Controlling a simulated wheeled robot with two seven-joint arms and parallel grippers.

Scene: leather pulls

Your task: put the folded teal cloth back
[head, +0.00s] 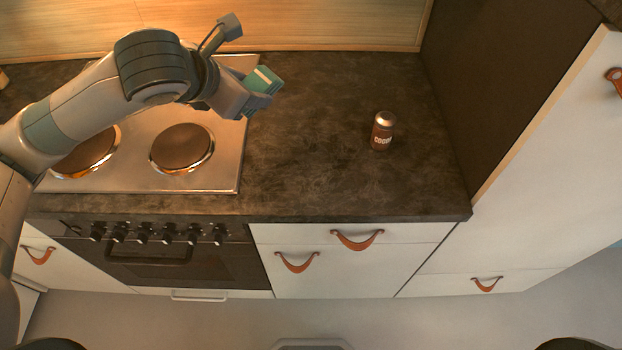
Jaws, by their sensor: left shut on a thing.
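The folded teal cloth (265,78) is small, with a pale stripe, and sits between the fingers of my left gripper (262,92). The gripper hides part of the cloth. My right gripper is not in view.
A brown can (382,131) stands upright on the countertop to the right. The stove (215,178) with round hotplates lies under my left arm. White drawers with leather pulls (357,241) are below. A dark tall side panel (500,80) bounds the counter at right. The middle of the counter is clear.

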